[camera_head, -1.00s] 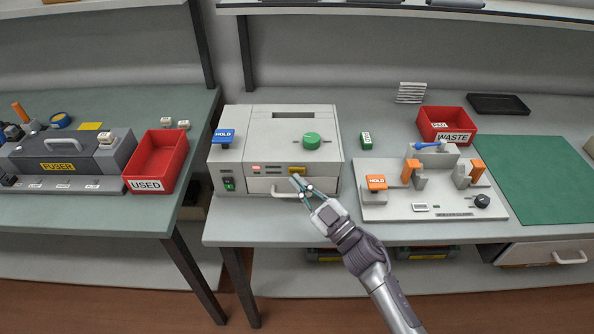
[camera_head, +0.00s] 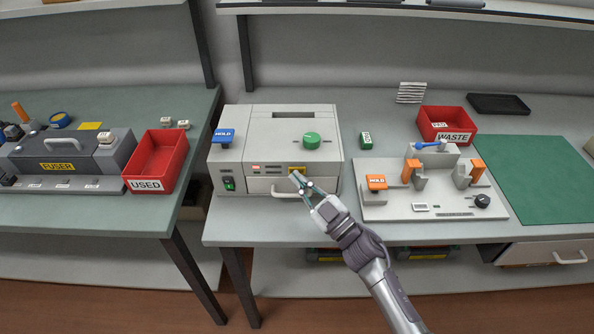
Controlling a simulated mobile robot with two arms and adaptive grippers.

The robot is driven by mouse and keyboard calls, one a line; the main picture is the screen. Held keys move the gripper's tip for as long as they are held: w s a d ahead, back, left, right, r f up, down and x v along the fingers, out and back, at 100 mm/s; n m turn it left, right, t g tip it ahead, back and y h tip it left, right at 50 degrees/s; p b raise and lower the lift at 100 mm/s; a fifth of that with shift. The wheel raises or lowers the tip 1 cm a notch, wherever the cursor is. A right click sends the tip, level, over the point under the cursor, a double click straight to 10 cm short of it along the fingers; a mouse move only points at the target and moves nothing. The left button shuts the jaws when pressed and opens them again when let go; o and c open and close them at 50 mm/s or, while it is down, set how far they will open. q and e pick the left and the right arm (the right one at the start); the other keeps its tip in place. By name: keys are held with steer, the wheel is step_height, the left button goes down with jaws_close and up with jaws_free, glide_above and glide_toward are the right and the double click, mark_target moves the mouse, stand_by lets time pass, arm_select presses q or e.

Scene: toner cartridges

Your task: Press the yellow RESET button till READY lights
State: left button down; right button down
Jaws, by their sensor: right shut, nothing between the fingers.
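The grey machine (camera_head: 240,151) stands on the middle bench. On the same panel a small indicator (camera_head: 256,168) glows red. The other indicators beside it look dark, and their labels are too small to read. My left gripper is not in view.
A drawer handle (camera_head: 270,194) juts out below the panel. A grey fixture (camera_head: 400,212) with orange clamps stands to the right, and a red USED bin (camera_head: 168,137) to the left.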

steer(key=shift+w, duration=0.4)
stand_by(0.6)
steer(key=shift+s, duration=0.2)
steer(key=shift+s+p, duration=0.35)
steer(key=shift+s, duration=0.3)
steer(key=s+p, duration=0.2)
steer(key=s, duration=0.3)
stand_by(0.4)
stand_by(0.8)
